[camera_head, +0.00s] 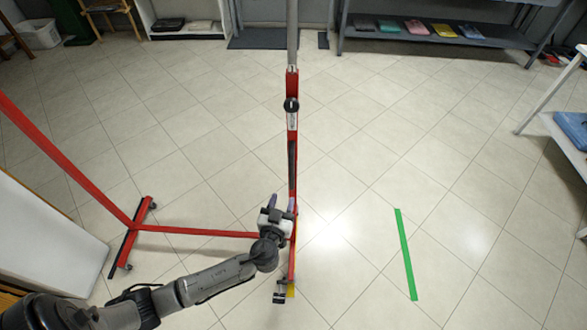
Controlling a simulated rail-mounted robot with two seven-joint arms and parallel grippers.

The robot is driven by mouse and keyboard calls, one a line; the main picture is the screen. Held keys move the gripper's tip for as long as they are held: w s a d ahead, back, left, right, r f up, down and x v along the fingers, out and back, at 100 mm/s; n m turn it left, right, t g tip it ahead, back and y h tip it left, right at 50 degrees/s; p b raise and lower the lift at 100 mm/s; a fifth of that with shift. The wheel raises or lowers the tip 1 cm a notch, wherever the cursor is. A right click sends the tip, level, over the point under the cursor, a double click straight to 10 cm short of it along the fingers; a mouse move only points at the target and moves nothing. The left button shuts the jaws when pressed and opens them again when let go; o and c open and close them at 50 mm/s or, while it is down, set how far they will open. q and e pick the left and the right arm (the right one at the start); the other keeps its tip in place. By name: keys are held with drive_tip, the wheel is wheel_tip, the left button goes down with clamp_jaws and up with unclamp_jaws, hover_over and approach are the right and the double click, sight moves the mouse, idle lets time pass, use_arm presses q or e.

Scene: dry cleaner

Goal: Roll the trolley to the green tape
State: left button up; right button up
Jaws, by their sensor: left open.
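The trolley (292,140) is a red wheeled frame with an upright post in the middle, a grey pole on top and a low red bar running left to a second foot with casters. A red slanting post rises from that foot to the left edge. The green tape (406,255) is a strip on the floor, right of the trolley and apart from it. My left gripper (281,203) is open at the middle post, its fingers pointing away from me. I cannot tell whether the post is between the fingers. My right gripper is out of view.
The tiled floor between trolley and tape is clear. A grey shelf (440,40) with folded clothes stands at the back. A white-legged table (547,95) with a blue bundle (573,128) is at right. A white panel (45,240) stands at lower left.

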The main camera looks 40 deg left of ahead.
sight(291, 175)
use_arm(q)
drive_tip(key=x, duration=1.3)
drive_tip(key=shift+b, duration=0.4)
clamp_jaws()
